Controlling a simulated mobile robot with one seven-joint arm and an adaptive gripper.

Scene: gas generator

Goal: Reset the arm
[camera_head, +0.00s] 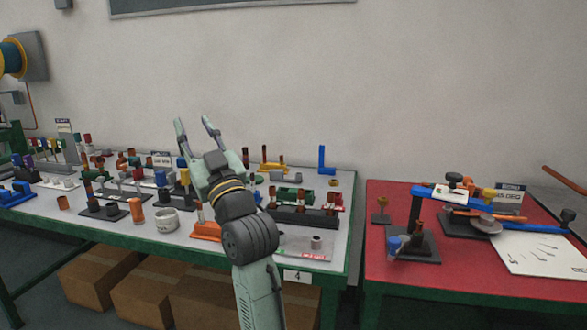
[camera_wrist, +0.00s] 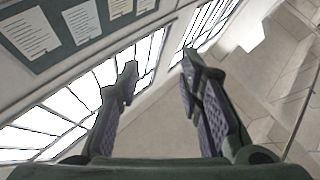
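My gripper (camera_head: 197,127) is raised above the grey-topped table (camera_head: 338,237) in the head view, with its fingers pointing up and away. The two fingers are spread apart with nothing between them. My arm rises from the bottom of the head view and hides part of the table's middle.
Many small coloured parts and fixtures cover the grey table. A red-topped table (camera_head: 450,277) to the right holds a blue-armed fixture (camera_head: 415,207) and a white sheet (camera_head: 545,252). Cardboard boxes (camera_head: 140,305) sit underneath. The air above the tables is clear.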

